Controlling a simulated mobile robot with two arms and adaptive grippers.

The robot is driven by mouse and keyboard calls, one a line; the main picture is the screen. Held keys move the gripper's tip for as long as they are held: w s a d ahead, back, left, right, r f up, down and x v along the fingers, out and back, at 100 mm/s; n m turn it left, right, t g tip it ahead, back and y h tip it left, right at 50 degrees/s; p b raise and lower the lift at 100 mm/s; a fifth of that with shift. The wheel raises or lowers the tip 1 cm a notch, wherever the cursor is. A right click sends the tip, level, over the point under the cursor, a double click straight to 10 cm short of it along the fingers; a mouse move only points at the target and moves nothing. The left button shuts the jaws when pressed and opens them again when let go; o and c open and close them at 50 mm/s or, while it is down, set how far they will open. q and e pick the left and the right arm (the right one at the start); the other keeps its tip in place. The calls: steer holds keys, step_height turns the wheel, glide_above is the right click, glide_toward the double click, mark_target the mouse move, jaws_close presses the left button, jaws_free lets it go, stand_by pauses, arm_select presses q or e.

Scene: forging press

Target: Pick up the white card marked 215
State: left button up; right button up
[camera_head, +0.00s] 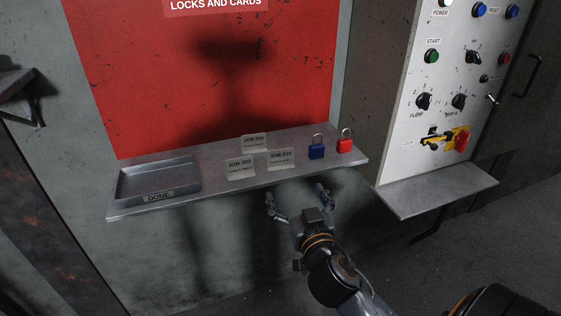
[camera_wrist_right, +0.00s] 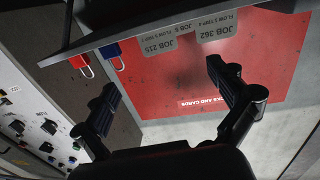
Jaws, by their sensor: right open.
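The white card marked JOB 215 (camera_head: 281,160) stands on the grey shelf (camera_head: 222,196), at the front right of a small group of cards. It also shows in the right wrist view (camera_wrist_right: 160,46), upside down and partly cut off by the shelf edge. My right gripper (camera_head: 296,192) is open and empty, just in front of and below the shelf's front edge, roughly below the card. In the right wrist view its two fingers (camera_wrist_right: 162,78) are spread wide with nothing between them. My left gripper is not in view.
The JOB 362 card (camera_head: 241,168) stands left of the 215 card, and another card (camera_head: 254,143) behind. A blue padlock (camera_head: 316,150) and red padlock (camera_head: 345,144) are to the right. The DONE tray (camera_head: 124,187) is at left. A control panel (camera_head: 440,100) stands right.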

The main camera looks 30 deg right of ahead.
steer(key=w+d+r, duration=0.1)
steer(key=w, duration=0.1)
steer(key=p, duration=0.2)
glide_toward(281, 154)
steer(key=w, duration=0.3)
steer(key=x, duration=0.3)
steer(key=d+p+x, duration=0.1)
steer(key=x, duration=0.2)
steer(key=shift+s, duration=0.2)
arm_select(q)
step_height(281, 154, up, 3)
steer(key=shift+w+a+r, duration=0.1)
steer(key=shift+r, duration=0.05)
arm_select(e)
steer(key=shift+a, duration=0.1)
steer(key=c, duration=1)
